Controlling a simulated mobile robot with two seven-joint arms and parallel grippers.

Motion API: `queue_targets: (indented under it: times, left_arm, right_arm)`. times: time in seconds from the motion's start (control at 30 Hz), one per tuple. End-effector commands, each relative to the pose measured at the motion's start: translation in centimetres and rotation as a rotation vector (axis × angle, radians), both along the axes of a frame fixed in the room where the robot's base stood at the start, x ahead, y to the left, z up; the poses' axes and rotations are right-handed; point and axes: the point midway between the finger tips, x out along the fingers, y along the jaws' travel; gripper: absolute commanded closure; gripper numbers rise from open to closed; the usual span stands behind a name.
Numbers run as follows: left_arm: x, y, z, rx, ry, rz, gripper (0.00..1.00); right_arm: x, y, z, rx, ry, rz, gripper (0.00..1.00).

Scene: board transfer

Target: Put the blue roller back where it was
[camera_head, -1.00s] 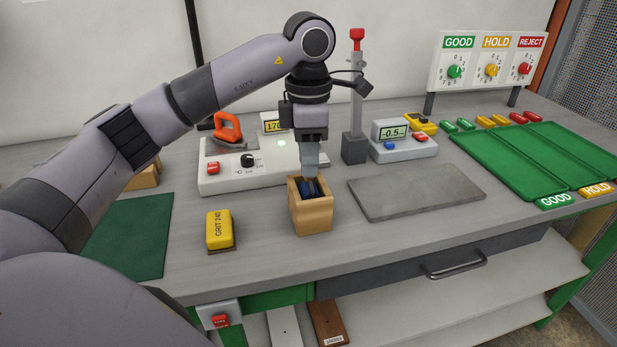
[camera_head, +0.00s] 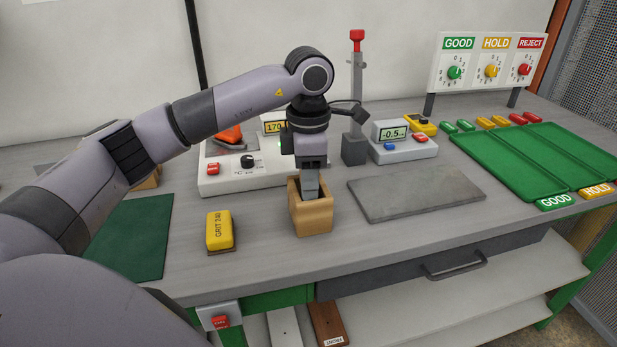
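An open-topped wooden box (camera_head: 313,218) stands on the grey bench near the middle. My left gripper (camera_head: 311,190) points straight down, with its fingertips at or just inside the mouth of the box. The blue roller cannot be made out now; the box walls and my fingers cover the spot inside the box where it showed earlier. Whether the fingers are open or closed around it cannot be seen. My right gripper is not in view.
A yellow grit block (camera_head: 219,231) lies left of the box. A grey plate (camera_head: 417,192) lies to its right. Behind stand a white heater unit (camera_head: 215,180), a post with a red top (camera_head: 355,150) and a display unit (camera_head: 405,148). Green trays (camera_head: 500,165) are at right.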

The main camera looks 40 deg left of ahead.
Motion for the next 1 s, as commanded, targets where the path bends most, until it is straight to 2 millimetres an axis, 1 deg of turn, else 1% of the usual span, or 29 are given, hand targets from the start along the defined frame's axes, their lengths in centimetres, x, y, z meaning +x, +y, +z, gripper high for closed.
queue_targets:
  times: [0.13,0.17,0.23,0.37,0.43,0.5,0.6,0.7,0.83,1.0]
  left_arm:
    - [0.0,0.0,0.6,0.0,-0.001,0.0,0.63]
    - [0.1,0.0,0.8,-0.001,-0.003,0.0,0.63]
    - [0.1,0.0,1.9,0.0,-0.006,0.001,0.63]
    - [0.1,-0.1,4.7,-0.002,-0.007,0.0,0.63]
    - [0.1,-0.1,6.4,-0.002,-0.007,-0.001,0.63]
    - [0.1,0.0,8.0,0.0,-0.005,0.001,0.63]
    - [0.1,0.0,9.6,0.001,-0.006,0.001,0.63]
    - [0.1,0.0,10.9,0.0,-0.004,0.0,0.63]
    - [0.0,0.0,11.9,0.001,-0.002,0.0,0.63]
    - [0.0,0.0,12.4,0.0,0.0,0.0,0.63]
  right_arm:
    - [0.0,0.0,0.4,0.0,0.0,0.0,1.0]
    - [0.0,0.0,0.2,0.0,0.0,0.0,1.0]
    - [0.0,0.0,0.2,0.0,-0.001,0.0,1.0]
    - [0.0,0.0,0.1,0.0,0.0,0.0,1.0]
    - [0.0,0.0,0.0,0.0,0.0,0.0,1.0]
    - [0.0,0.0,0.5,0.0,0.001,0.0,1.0]
    - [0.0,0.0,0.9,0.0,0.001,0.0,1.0]
    - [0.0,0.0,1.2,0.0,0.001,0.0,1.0]
    - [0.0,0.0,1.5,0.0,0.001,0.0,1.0]
    - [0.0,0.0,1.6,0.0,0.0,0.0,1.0]
